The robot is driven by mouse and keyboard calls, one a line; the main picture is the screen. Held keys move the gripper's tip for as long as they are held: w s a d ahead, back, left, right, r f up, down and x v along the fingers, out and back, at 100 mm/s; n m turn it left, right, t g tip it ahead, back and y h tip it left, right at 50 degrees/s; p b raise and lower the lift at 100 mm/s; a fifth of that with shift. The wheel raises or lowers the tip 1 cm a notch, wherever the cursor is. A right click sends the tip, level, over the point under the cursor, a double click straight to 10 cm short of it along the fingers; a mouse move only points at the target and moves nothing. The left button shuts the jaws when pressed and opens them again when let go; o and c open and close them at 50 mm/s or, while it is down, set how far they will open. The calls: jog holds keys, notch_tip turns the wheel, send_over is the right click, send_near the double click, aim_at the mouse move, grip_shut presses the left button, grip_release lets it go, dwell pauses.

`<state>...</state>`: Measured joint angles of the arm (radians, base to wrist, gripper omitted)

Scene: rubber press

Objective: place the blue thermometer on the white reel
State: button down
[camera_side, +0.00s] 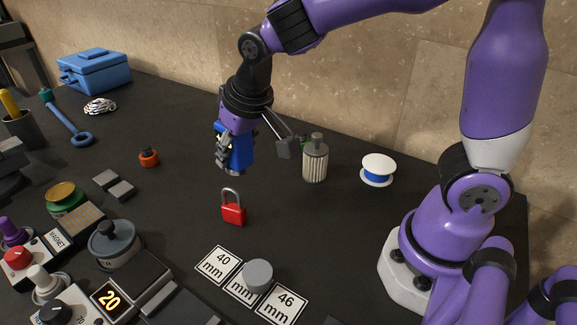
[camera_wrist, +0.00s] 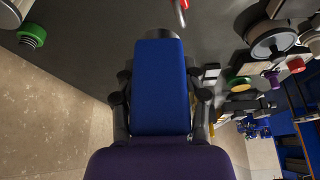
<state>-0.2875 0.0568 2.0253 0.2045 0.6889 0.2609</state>
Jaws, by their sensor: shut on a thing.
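The blue thermometer (camera_side: 239,152) is a boxy blue piece held in my gripper (camera_side: 229,148), above the dark bench in the side view. In the wrist view the blue thermometer (camera_wrist: 160,85) fills the space between the dark fingers of my gripper (camera_wrist: 160,100), with a dark grey end pointing away. My gripper is shut on it, and it is clear of the bench. The white reel (camera_side: 378,160) stands upright on the bench to the right, with blue winding between its two white discs. It lies well apart from my gripper. I cannot make out the reel in the wrist view.
A ribbed metal cylinder (camera_side: 315,161) stands between my gripper and the reel. Size cards (camera_side: 219,265) with a grey disc (camera_side: 258,274) lie in front. The bench around the reel is clear; the wall is behind.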

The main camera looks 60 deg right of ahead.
jog(key=s+d+r+m+g+h, duration=0.25)
jog(key=s+d+m, duration=0.35)
jog(key=d+m, duration=0.45)
jog(key=m+g, duration=0.4)
jog(key=m, duration=0.7)
send_over(384, 160)
jog(key=a, duration=0.2)
jog(key=shift+n+h, duration=0.25)
jog(key=shift+h, duration=0.2)
jog(key=f, duration=0.5)
jog(key=shift+w+a+f, duration=0.2)
jog(key=shift+w+f, duration=0.05)
jog(key=shift+w, duration=0.1)
jog(key=shift+s+d+f, duration=0.1)
jog(key=shift+d+f, duration=0.1)
jog(key=shift+d, duration=0.1)
jog(key=shift+d+f, duration=0.1)
jog(key=shift+f, duration=0.2)
jog(key=shift+f+t, duration=0.25)
jog(key=shift+f, duration=1.5)
jog(key=shift+c, duration=1.8)
grip_release()
